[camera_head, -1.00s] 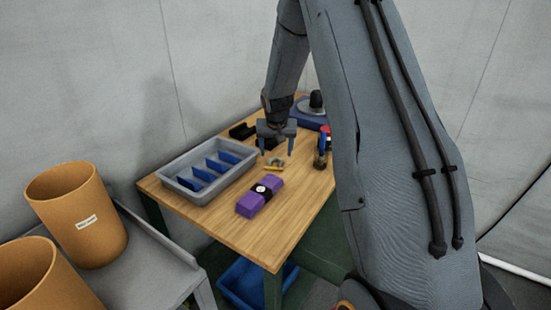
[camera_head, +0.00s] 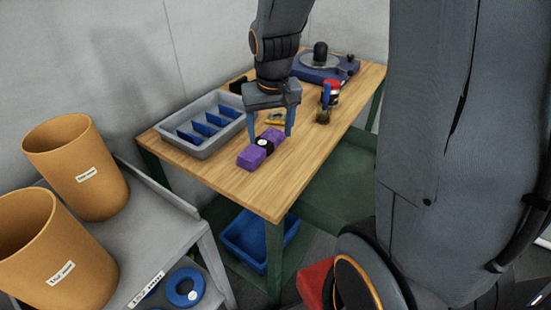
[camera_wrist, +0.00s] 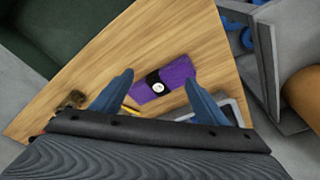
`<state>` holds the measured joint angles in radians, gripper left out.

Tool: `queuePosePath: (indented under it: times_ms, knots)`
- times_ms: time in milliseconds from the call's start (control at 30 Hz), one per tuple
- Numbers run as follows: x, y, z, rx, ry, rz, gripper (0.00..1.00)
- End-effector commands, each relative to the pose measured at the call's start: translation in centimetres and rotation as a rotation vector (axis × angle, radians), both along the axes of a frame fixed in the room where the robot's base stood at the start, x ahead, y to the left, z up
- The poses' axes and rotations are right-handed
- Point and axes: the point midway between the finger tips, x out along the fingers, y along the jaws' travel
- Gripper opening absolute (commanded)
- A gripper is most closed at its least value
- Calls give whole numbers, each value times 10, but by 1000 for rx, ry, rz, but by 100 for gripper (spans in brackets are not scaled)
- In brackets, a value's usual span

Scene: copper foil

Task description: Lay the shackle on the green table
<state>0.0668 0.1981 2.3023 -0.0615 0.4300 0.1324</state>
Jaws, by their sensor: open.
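A small yellow and grey piece (camera_head: 275,119), perhaps the shackle, lies on the wooden top (camera_head: 270,192) of the table with green legs, behind the purple block. It is too small to identify surely. In the wrist view its yellow part (camera_wrist: 130,110) shows between the fingers, near the left one, partly hidden by my gripper. My gripper (camera_head: 270,140) is open and empty, fingers pointing down, above the table near the purple block (camera_head: 249,158). The block has a black band and a white disc; in the wrist view it (camera_wrist: 180,74) lies ahead of the fingertips.
A grey divided tray (camera_head: 205,150) stands left of my gripper. A dark blue device (camera_head: 325,70) and bottle-like items (camera_head: 325,105) stand farther back. A grey side table (camera_head: 150,235) holds orange bins (camera_head: 75,165). The wooden top's front is clear.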

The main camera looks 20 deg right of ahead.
Motion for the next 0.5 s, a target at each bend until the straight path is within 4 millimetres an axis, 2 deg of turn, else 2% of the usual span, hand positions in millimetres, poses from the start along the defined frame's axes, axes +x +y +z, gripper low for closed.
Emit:
queuePosePath:
  times_ms: [33,100,200,333,500]
  knots:
    - [-32,12,-1,4,22,38,67]
    - [-66,23,-5,10,51,80,67]
    - [-101,33,-10,15,80,124,67]
    - [-121,38,-13,17,96,147,67]
    - [-122,38,-13,18,98,148,67]
